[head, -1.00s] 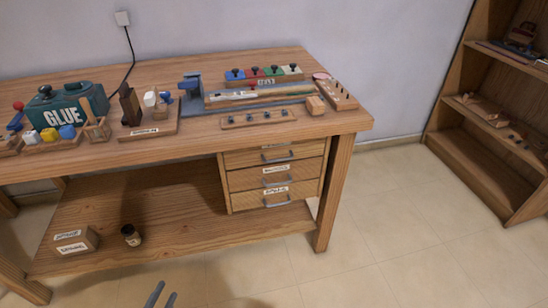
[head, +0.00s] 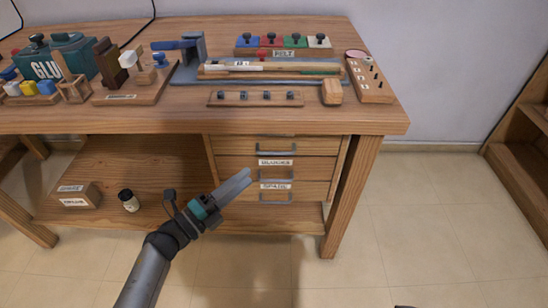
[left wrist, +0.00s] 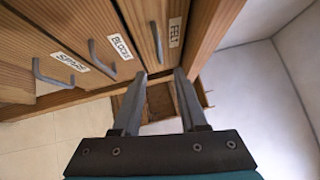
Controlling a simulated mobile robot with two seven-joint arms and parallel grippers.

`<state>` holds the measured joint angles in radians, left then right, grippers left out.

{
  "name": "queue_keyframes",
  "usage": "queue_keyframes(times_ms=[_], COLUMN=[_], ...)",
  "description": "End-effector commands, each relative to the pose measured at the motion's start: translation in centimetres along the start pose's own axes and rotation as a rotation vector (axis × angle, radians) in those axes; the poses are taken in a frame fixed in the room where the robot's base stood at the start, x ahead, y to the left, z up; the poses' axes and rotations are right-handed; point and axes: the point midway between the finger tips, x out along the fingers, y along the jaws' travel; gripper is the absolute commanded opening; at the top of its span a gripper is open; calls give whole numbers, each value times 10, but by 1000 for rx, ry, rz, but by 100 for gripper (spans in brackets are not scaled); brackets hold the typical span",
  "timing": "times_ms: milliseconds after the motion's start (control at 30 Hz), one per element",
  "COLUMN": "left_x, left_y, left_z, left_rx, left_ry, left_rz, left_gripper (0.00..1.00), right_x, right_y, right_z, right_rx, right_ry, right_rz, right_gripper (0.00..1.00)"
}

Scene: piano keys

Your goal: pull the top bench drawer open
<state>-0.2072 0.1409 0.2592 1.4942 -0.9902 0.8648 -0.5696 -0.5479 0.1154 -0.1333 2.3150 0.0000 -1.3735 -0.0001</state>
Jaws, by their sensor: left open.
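The top bench drawer (head: 318,146) is under the bench top, flush with the drawers below. Its grey handle (head: 276,151) shows under the bench edge; its label is hidden in the head view. In the left wrist view the FELT label (left wrist: 175,32) marks this drawer, with its upright-looking handle (left wrist: 157,42) just beyond my fingertips. My left gripper (head: 247,178) is open and empty, in front of the drawer stack; it also shows in the left wrist view (left wrist: 159,74). The fingers are apart from the handle. My right gripper is not recognisable.
The BLOCKS drawer (head: 234,164) and the SPARE drawer (head: 228,187) sit below, both closed. The bench top (head: 180,121) overhangs the drawers. A bench leg (head: 350,200) stands to their right. The lower shelf holds a box (head: 80,194) and a jar (head: 129,200). Floor in front is clear.

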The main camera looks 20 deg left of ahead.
Motion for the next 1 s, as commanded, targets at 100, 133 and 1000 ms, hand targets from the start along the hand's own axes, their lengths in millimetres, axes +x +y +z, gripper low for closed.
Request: queue_keyframes(times_ms=[100, 133, 1000], left_x=[28, 35, 97], left_y=[1, 1, 1], left_z=[0, 0, 0], left_rx=[1, -1, -3], left_ry=[0, -1, -1], left_rz=[-4, -4, 1], left_gripper=[42, 42, 40], right_x=[-9, -12, -14], right_y=[0, 1, -13], right_z=[-3, -4, -27], right_rx=[0, 0, -14], right_ry=[19, 23, 182], right_rz=[2, 2, -34], right_gripper=[50, 50, 50])
